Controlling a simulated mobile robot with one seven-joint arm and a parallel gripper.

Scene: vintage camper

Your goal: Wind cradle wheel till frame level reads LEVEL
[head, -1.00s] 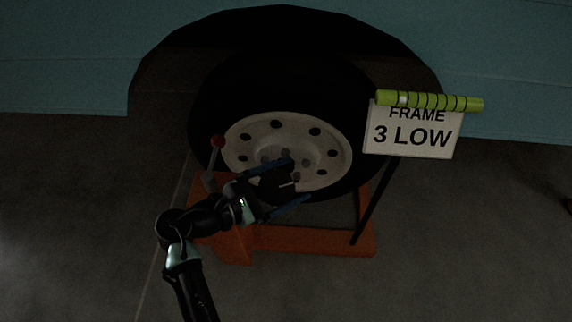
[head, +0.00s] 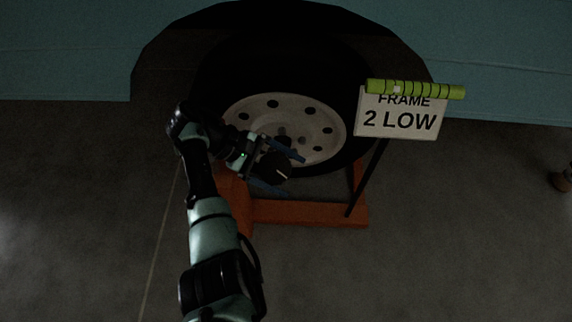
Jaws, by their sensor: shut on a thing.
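The cradle wheel is a small black disc (head: 276,168) with a white mark, in front of the orange cradle (head: 310,214) under the tyre. My gripper (head: 278,170) is shut on it, one blue finger above and one below. The exact contact is too dark to see. The frame level is a yellow-green tube (head: 435,91) above a white sign (head: 400,121) that reads FRAME 2 LOW. Its pale bubble sits left of the middle.
A black tyre with a pale rim (head: 312,121) stands in the cradle below the teal camper body (head: 65,50). A dark post (head: 367,178) holds the sign at the right. The dark floor (head: 460,240) is clear in front. A small brownish thing (head: 562,181) shows at the right edge.

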